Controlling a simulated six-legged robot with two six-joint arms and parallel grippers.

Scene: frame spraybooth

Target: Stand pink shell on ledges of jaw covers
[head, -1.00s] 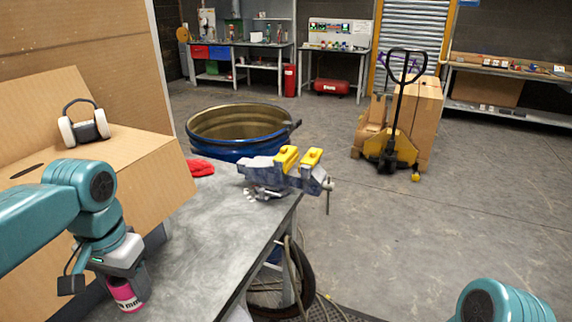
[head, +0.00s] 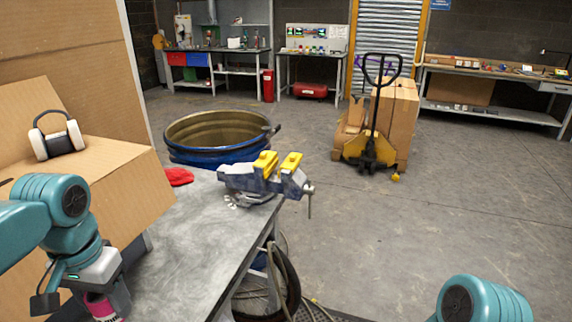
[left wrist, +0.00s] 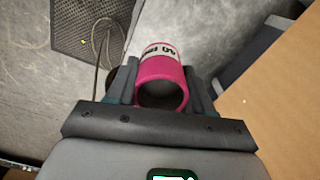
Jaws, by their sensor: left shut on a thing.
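The pink shell (left wrist: 163,75) is a short open cylinder with a white printed label; in the left wrist view it sits between the fingers of my left gripper (left wrist: 165,88), which is shut on it. In the head view only a pink part of the shell (head: 102,307) shows below my left gripper (head: 108,296), at the lower left over the bench's near end. The yellow jaw covers (head: 278,163) sit on top of the grey-blue vise (head: 262,182) at the bench's far right corner, well apart from the shell. Their ledges are too small to make out. My right gripper is out of view.
The grey bench top (head: 190,235) is mostly clear between my left gripper and the vise. A red cloth or glove (head: 179,177) lies behind, left of the vise. A cardboard box (head: 110,170) carrying white earmuffs (head: 58,142) stands left. A blue drum (head: 215,135) stands behind the bench.

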